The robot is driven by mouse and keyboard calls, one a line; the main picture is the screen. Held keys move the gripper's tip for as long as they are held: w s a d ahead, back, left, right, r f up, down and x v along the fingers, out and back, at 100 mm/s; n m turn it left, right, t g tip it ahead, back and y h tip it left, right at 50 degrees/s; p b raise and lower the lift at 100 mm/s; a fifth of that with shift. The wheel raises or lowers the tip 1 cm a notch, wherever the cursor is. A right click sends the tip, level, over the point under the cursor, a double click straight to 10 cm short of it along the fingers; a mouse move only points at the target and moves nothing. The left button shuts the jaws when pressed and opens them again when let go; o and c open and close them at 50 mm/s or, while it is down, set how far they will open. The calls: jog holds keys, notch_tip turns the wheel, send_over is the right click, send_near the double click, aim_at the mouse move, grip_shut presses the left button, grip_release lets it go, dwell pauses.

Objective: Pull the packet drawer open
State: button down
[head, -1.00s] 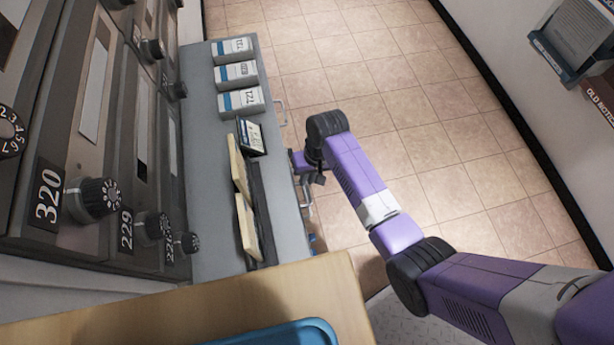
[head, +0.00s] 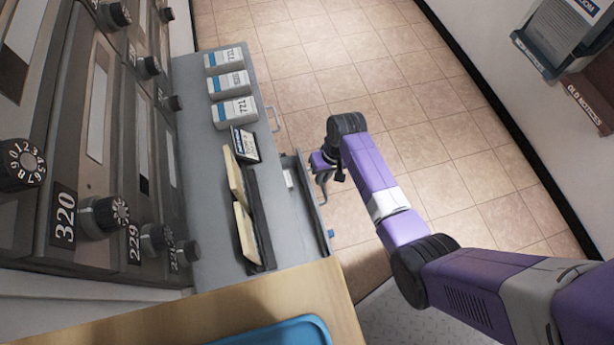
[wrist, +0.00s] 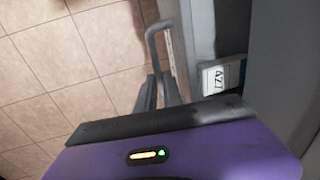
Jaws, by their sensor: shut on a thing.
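The packet drawer (head: 313,212) stands partly open from the grey cabinet, and a strip of its inside shows in the head view. A packet with a white label reading 427 (wrist: 214,79) lies inside it. My gripper (head: 323,172) is at the drawer's outer face. In the wrist view its two dark fingers (wrist: 160,92) are shut on the metal loop handle (wrist: 152,38). The exact contact is partly hidden by the fingers and the gripper body.
The cabinet top (head: 195,130) carries several white boxes (head: 235,111), a small dark device (head: 245,144) and upright envelopes (head: 246,232). Mailboxes with dials (head: 103,213) line the left. A wooden counter with a blue tray (head: 280,333) is in front. Tiled floor (head: 420,110) is clear to the right.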

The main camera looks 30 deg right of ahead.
jog(key=s+d+p, duration=0.2)
jog(key=s+d, duration=0.2)
jog(key=d, duration=0.9)
jog(key=shift+s+d, duration=0.15)
jog(key=shift+d, duration=0.05)
jog(key=c, duration=1.5)
grip_release()
jog(key=shift+r, duration=0.1)
notch_tip(320, 180, up, 8)
jog(key=d+p, duration=0.1)
jog(key=p, duration=0.2)
jog(key=shift+s+d+f, duration=0.2)
jog(key=shift+f, duration=0.05)
